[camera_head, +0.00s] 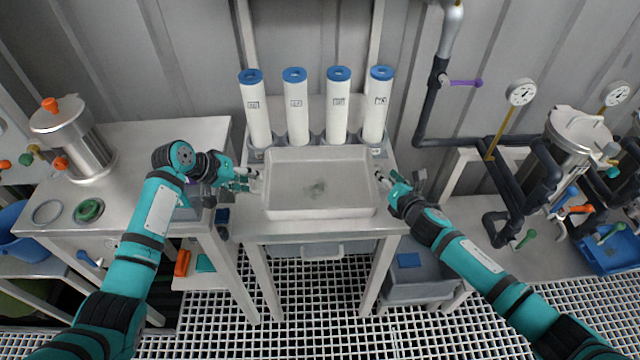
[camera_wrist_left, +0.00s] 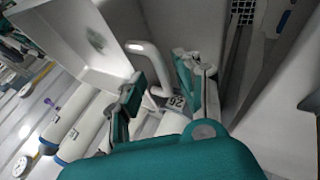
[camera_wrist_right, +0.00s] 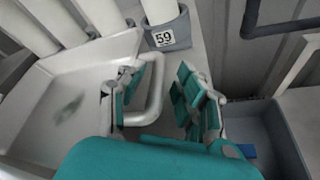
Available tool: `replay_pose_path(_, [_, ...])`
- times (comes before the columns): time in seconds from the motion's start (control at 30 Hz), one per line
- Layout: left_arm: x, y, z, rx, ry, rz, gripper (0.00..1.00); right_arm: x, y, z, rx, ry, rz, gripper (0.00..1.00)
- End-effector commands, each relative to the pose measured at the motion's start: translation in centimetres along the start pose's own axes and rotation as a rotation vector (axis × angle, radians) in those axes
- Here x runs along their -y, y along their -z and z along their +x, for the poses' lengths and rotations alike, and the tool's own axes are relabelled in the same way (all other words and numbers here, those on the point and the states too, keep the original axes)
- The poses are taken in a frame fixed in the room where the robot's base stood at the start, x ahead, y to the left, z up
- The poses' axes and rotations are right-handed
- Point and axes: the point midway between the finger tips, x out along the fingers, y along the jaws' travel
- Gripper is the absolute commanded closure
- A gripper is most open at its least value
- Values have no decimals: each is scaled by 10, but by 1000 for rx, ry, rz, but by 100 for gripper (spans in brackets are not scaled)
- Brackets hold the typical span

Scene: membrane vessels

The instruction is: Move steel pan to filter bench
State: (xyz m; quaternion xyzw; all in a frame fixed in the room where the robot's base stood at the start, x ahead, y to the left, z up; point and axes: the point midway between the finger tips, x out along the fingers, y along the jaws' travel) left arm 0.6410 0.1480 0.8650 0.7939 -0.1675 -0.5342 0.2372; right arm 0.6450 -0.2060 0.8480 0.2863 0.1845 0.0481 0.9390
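The steel pan (camera_head: 320,210) is a pale, shallow rectangular tray with a dark smudge on its floor. It sits level on the middle bench (camera_head: 255,229), in front of a row of upright filter cartridges. My left gripper (camera_head: 250,180) is at the pan's left end. In the left wrist view its fingers are apart, with the pan's left handle (camera_wrist_left: 150,62) near the gap between them. My right gripper (camera_head: 384,180) is at the right end. In the right wrist view its fingers are spread, with the right handle (camera_wrist_right: 156,95) between them, apart from the right-hand finger.
Several white cartridges with blue caps (camera_head: 295,75) stand in numbered holders behind the pan. A steel vessel (camera_head: 85,140) stands on the left bench. Dark pipes and gauges (camera_head: 521,92) are at the right. A grey bin (camera_head: 415,275) is below the bench at the right.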

Motion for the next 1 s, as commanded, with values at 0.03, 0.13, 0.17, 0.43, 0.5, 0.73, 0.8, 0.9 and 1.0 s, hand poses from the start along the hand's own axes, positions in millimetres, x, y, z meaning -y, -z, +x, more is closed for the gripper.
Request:
replay_pose_path(0.03, [1, 1, -8, -3, 2, 1, 66, -1, 1, 0, -1, -2, 0, 64])
replay_pose_path(0.13, [1, 0, -24, -4, 3, 4, 66, -1, 1, 0, -2, -2, 1, 64])
replay_pose_path(0.17, [2, 1, -28, -4, 3, 2, 66, -1, 1, 0, -2, -2, 1, 64])
replay_pose_path(0.43, [1, 0, -64, -2, 4, 1, 66, -1, 1, 0, -2, -3, 1, 64])
replay_pose_path(0.5, [1, 0, -68, -3, 3, 2, 66, -1, 1, 0, -2, -2, 1, 64])
replay_pose_path(0.73, [1, 0, -72, -1, 3, 1, 66, 0, 1, -18, -2, -3, -2, 64])
replay_pose_path(0.8, [1, 0, -72, -1, 3, 0, 66, 0, 2, -32, -3, -2, -2, 64])
replay_pose_path(0.9, [1, 0, -72, -1, 3, 1, 66, 0, 2, -55, -4, -2, -3, 64])
replay_pose_path(1.0, [1, 0, -72, -1, 3, 1, 66, 0, 2, -76, -5, -2, -1, 64])
